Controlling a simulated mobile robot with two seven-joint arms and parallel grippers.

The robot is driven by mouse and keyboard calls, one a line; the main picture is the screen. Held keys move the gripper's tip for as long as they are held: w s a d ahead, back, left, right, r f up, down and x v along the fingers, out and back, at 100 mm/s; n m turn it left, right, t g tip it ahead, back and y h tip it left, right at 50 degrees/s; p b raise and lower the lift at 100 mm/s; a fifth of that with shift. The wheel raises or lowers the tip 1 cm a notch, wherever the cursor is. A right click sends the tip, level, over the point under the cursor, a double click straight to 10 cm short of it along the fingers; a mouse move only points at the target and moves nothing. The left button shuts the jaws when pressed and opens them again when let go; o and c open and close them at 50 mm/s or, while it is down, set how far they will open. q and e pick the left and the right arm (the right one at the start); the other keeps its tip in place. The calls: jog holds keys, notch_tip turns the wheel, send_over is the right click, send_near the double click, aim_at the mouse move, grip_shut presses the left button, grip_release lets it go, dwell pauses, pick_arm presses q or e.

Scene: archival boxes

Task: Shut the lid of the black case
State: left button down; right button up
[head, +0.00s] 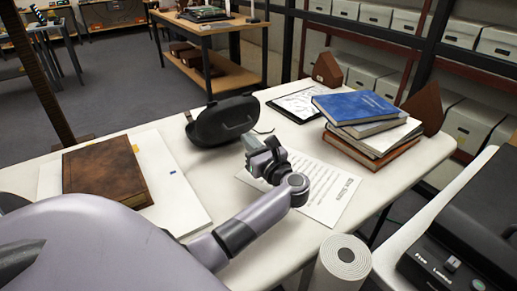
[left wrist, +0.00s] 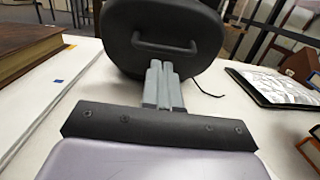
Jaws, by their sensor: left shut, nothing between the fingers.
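The black case (head: 224,120) stands on the white table in the head view, left of the middle. Its rounded dark shell is tilted up, and whether its lid is open cannot be made out. In the left wrist view the black case (left wrist: 163,38) fills the top middle, with a handle on the side facing me. My left gripper (head: 253,144) is just right of and in front of the case. Its fingers (left wrist: 161,68) are shut and empty, pointing at the case below the handle; I cannot tell whether they touch it. My right gripper is not in view.
A brown book (head: 105,172) lies on a white board at the left. A stack of books (head: 368,125) with a blue one on top stands at the right. A printed sheet (head: 325,190) lies under my left arm. A paper roll (head: 343,262) stands at the front.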

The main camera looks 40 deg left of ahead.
aim_at(235, 124)
pick_arm(q)
jog(key=shift+x, duration=1.05)
jog(key=shift+r, duration=0.15)
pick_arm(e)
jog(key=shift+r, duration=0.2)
